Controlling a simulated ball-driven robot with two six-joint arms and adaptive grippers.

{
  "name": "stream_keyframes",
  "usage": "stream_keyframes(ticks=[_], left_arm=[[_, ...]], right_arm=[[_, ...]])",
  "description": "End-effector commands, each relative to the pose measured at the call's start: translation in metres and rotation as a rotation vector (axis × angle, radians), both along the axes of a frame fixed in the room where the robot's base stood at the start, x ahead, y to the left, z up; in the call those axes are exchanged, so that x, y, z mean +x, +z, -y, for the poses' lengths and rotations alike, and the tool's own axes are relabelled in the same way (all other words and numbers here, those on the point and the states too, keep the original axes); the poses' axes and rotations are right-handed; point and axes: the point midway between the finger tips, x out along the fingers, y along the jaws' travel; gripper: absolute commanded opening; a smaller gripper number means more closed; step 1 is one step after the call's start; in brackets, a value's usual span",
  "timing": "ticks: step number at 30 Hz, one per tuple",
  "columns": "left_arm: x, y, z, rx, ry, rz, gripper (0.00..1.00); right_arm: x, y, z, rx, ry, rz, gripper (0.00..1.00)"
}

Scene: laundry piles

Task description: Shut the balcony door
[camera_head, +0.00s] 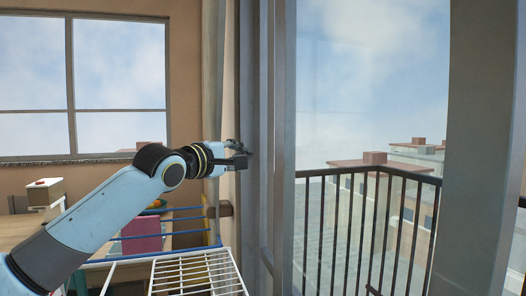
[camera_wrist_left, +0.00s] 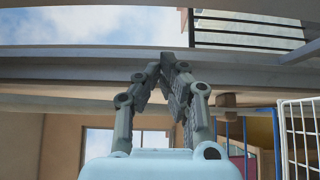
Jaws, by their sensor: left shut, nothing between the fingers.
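The balcony door's tall grey frame parts (camera_head: 284,120) stand upright right of centre in the head view. A wide grey upright (camera_head: 478,150) stands farther right, and the balcony shows between them. I cannot tell whether glass fills that space. My left gripper (camera_head: 243,156) reaches in from the left, with its fingertips at or very near the left edge of the grey frame. In the left wrist view, the fingers (camera_wrist_left: 168,62) are closed together and empty, overlapping a long grey frame bar (camera_wrist_left: 80,68). Whether they touch it is unclear. My right gripper is not in view.
A white wire drying rack (camera_head: 195,272) stands below my left arm. A wooden table (camera_head: 30,228) and a pink item (camera_head: 142,235) lie behind it. A window (camera_head: 118,65) is on the left wall. The balcony railing (camera_head: 375,215) runs outside.

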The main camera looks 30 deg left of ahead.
Motion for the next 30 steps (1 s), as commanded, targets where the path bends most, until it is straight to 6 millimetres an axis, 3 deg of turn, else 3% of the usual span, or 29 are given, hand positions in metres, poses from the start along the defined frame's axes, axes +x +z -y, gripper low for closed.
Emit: stream_keyframes(ticks=[5,11,18,30], left_arm=[[0.039,0.003,0.002,-0.008,0.001,0.002,0.00],[0.080,0.003,0.006,-0.006,-0.001,0.002,0.00],[0.054,0.002,0.030,0.000,-0.002,-0.001,0.00],[0.049,0.000,0.034,0.000,0.000,0.000,0.00]], right_arm=[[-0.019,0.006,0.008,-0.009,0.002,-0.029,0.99],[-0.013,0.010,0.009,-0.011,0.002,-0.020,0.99],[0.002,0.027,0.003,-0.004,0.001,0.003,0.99],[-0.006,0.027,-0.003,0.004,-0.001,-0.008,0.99]])
